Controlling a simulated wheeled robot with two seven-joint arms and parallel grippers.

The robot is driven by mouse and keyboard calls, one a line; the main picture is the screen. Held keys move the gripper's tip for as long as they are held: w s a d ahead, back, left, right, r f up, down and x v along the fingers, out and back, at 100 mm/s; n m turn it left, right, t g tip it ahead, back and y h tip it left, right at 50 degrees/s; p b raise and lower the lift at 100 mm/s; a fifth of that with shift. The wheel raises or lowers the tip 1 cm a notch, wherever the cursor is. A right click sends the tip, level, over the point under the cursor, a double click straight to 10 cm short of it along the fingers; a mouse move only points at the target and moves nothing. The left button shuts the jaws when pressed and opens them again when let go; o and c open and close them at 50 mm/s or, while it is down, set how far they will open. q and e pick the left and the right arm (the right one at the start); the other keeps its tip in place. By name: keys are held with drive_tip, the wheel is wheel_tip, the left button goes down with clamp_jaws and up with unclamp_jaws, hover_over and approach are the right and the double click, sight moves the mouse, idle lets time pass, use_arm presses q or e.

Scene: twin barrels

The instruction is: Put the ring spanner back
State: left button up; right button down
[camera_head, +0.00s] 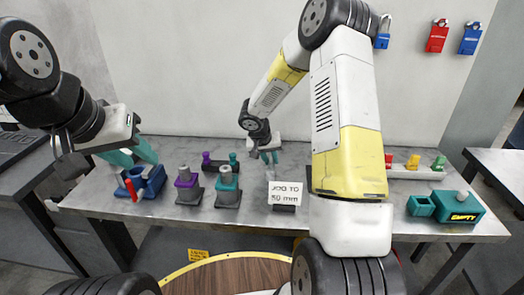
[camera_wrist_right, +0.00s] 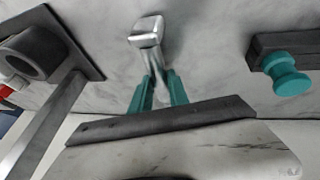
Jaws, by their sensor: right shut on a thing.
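My right gripper (camera_head: 270,157) is over the middle back of the bench. In the right wrist view its teal fingers (camera_wrist_right: 160,92) are shut on a silver metal tool, which I take for the ring spanner (camera_wrist_right: 148,32). Its blocky end points away from the fingers; no ring opening shows. In the head view the tool is too small to make out. My left gripper (camera_head: 131,156) is open, fingers apart, above a blue block (camera_head: 153,184) with a red part (camera_head: 131,190). I cannot tell whether it touches them.
A purple-topped barrel (camera_head: 187,180) and a teal-topped barrel (camera_head: 228,185) stand near the bench middle. A sign (camera_head: 285,193) stands in front of my right gripper. A teal box (camera_head: 458,208) marked EMPTY is at right. In the wrist view, a dark plate with a round socket (camera_wrist_right: 30,55) lies left.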

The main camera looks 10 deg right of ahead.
drive_tip(key=shift+f, duration=0.15)
drive_tip(key=c, duration=1.3)
unclamp_jaws()
drive_tip(key=shift+o, duration=0.2)
drive_tip(key=shift+a+r, duration=0.1)
drive_tip(key=shift+r, duration=0.25)
drive_tip(key=v, duration=1.1)
drive_tip(key=s+d+r+y, duration=0.1)
drive_tip(key=s+d+r, duration=0.1)
drive_tip(key=s+r, duration=0.95)
drive_tip(key=s+a+r+n+t+y, duration=0.1)
drive_tip(key=s+r+y, duration=0.1)
drive_tip(key=s, duration=0.6)
drive_tip(key=s+a+r+n+t+y, duration=0.1)
drive_tip(key=s+a+r+n+y, duration=0.1)
drive_tip(key=s, duration=0.6)
drive_tip(key=shift+r+y, duration=0.4)
drive_tip(key=shift+r, duration=0.2)
